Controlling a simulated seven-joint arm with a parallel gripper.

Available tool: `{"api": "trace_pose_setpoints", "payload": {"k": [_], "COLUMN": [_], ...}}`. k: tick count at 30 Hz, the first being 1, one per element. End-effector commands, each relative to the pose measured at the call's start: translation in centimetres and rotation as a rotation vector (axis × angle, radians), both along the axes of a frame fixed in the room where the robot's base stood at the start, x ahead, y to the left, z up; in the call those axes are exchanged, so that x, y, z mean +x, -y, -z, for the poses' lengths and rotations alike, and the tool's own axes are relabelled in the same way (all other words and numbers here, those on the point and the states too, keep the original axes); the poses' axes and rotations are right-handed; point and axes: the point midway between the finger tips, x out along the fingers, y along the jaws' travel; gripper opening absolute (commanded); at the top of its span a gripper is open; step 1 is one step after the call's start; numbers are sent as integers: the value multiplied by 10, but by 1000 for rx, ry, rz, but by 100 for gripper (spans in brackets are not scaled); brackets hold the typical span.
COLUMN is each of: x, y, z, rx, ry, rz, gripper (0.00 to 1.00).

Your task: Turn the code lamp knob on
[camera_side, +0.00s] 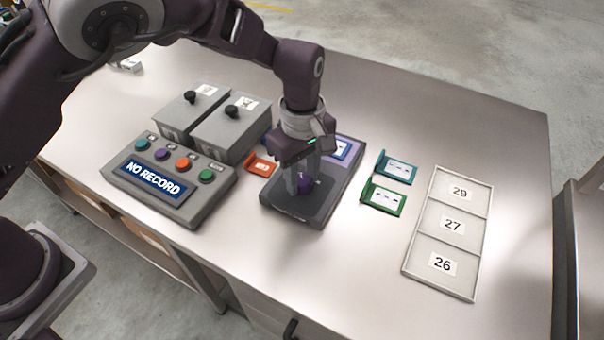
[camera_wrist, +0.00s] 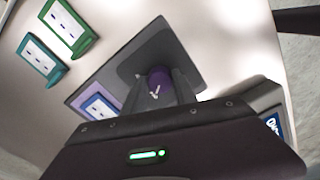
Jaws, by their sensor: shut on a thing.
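The code lamp unit (camera_side: 291,214) is a dark grey plate with a purple section behind it, where a blue-framed card (camera_side: 342,149) lies. A purple knob (camera_side: 305,186) stands on the grey plate. It also shows in the wrist view (camera_wrist: 159,79), with a white mark near it. My gripper (camera_side: 306,184) points down over the plate, its fingers shut on the sides of the purple knob. The fingers partly hide the knob in both views, so I cannot tell its exact turn.
A grey console (camera_side: 205,209) reading "NO RECORD" with coloured buttons stands at left, before two grey boxes (camera_side: 230,130) with black knobs. An orange card holder (camera_side: 260,165) is close by. Teal (camera_side: 397,166) and green (camera_side: 384,198) holders and a numbered tray (camera_side: 423,237) lie right.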

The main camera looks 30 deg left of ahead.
Motion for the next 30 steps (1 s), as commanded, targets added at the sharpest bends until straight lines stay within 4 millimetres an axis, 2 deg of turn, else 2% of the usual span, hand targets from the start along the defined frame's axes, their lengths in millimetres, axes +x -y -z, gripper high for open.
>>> {"api": "trace_pose_setpoints", "payload": {"k": [8,30], "x": [0,1], "y": [0,-1], "z": [0,-1], "rx": [-2,-1], "ry": [-1,3], "rz": [147,835], "gripper": [0,0]}}
